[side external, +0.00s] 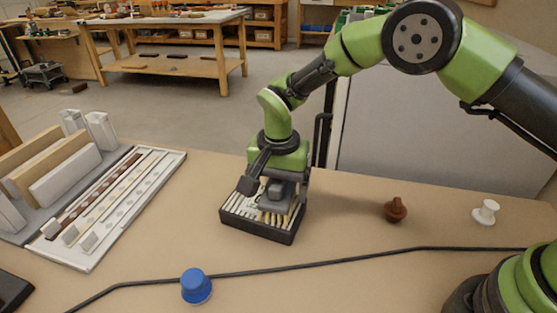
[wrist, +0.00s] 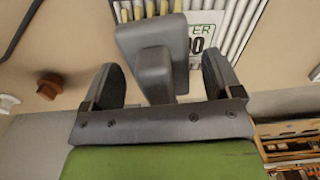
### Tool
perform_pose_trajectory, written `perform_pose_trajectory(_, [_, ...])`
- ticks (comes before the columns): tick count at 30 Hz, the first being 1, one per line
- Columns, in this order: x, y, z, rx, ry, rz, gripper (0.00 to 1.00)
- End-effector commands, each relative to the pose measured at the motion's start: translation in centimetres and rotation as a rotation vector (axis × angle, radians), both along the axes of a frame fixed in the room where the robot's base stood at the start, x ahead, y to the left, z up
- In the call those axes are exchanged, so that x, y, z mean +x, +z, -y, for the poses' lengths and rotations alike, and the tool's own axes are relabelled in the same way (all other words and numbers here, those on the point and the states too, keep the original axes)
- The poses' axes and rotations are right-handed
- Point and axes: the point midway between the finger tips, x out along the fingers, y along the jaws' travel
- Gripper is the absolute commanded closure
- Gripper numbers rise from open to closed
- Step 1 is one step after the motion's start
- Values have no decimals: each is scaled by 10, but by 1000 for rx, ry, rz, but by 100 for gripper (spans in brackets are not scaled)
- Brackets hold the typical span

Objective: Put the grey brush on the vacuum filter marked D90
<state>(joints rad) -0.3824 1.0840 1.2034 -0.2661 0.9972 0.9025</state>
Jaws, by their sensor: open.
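The vacuum filter (side external: 238,224) is a dark-framed tray of white pleats in the middle of the bench. It also shows at the top of the wrist view (wrist: 240,28), with a white label partly covered; "TER" and what looks like "90" can be read. The grey brush (wrist: 148,38) sits over the filter's pleats and seems to rest on them; it also shows in the side view (side external: 277,197). My gripper (wrist: 158,82) is open around the brush's raised handle, with a gap visible on each side.
A brown knob-like object (side external: 395,210) and a white spool-like piece (side external: 486,212) stand to the right. A blue cup-shaped piece (side external: 196,286) stands in front, near a black cable (side external: 330,264). A rack (side external: 50,180) and a white tray (side external: 88,264) fill the left.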

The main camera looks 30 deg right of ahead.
Motion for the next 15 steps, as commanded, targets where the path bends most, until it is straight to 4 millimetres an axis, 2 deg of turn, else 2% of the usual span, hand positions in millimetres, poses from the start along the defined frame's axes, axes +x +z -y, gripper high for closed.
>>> perform_pose_trajectory(9, [1,71,0,2,0,5,15])
perform_pose_trajectory(15, [0,99,0,1,1,2,15])
